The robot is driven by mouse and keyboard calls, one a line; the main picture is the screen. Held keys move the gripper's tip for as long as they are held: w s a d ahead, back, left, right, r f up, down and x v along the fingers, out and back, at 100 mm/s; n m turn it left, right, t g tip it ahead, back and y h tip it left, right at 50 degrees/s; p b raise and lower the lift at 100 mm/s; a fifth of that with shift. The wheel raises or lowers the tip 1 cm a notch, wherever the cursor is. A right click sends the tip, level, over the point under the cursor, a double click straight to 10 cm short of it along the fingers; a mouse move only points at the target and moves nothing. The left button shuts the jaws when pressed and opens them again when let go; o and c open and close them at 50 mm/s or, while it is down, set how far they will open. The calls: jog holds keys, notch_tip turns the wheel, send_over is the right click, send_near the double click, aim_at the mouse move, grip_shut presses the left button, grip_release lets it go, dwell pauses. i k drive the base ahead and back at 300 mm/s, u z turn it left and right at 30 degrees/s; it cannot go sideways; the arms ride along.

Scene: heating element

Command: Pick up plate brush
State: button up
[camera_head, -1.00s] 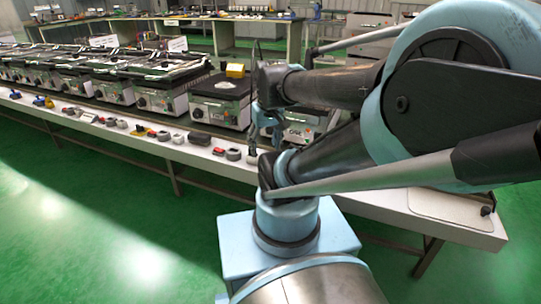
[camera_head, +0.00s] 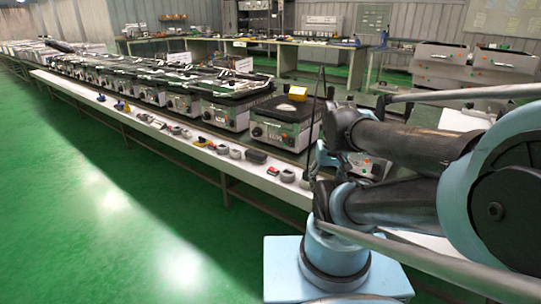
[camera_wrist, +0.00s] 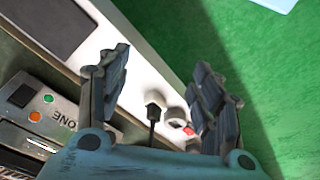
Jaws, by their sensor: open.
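My gripper (camera_wrist: 161,62) is open in the wrist view, with its two dark jointed fingers spread over the white table edge. A small dark piece with a thin stem (camera_wrist: 153,114) shows between the fingers; I cannot tell whether it is the plate brush or what it rests on. Nothing is visibly clasped. In the head view my gripper (camera_head: 325,160) hangs near the right part of the long table, partly hidden by my arm. No item there can be clearly made out as the plate brush.
A long white table (camera_head: 225,168) carries a row of heating units (camera_head: 270,125). Small items line its front edge, including a dark block (camera_head: 255,156), a grey round piece (camera_head: 287,175) and a red piece (camera_wrist: 190,130). The green floor (camera_head: 130,220) in front is clear.

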aim_at(259, 157)
jog(key=u, duration=0.85)
jog(key=k, duration=0.9)
jog(key=z, duration=0.25)
jog(key=i, duration=1)
